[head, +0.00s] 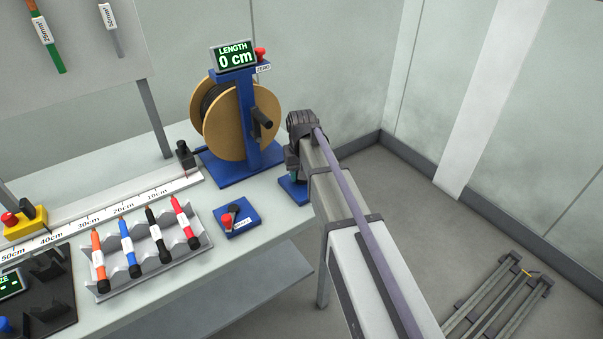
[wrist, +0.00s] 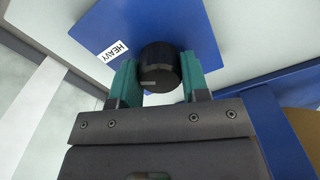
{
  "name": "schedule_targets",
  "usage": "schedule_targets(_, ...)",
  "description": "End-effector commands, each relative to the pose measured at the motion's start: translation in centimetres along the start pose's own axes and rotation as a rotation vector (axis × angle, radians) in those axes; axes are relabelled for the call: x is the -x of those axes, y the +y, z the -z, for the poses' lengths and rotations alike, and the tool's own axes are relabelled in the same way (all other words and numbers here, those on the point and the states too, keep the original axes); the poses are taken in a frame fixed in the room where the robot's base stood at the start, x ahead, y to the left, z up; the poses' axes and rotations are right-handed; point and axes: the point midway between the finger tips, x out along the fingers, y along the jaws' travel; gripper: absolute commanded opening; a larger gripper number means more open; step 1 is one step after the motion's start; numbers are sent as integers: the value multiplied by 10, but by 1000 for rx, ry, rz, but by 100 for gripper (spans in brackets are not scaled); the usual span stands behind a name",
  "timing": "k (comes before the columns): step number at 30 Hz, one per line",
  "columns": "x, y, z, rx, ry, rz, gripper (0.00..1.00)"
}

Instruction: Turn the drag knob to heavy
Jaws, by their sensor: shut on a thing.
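The drag knob (wrist: 158,62) is a round black knob on a blue plate (wrist: 195,25) in the wrist view. A white label reading HEAVY (wrist: 116,50) is on the plate, left of the knob. A small pale mark shows on the knob's lower left side. My gripper (wrist: 159,80) has its teal fingers shut on the knob, one on each side. In the head view my gripper (head: 293,168) is at the bench's right end, over a blue plate (head: 291,190). The knob is hidden there by my arm.
A cable reel (head: 222,125) on a blue stand is left of my gripper, with a black crank handle (head: 262,119) facing it. A LENGTH display (head: 234,55) reads 0 cm.

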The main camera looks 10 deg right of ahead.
Motion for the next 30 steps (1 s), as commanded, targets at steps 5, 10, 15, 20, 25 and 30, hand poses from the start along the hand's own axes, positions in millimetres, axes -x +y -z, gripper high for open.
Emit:
schedule_targets(5,0,0,0,-1,-1,0,18)
schedule_targets(10,0,0,0,-1,-1,0,52)
schedule_targets(15,0,0,0,0,-1,0,68)
schedule_targets(20,0,0,0,0,0,0,68)
schedule_targets(25,10,0,0,0,0,0,68)
schedule_targets(30,44,0,0,0,0,0,68)
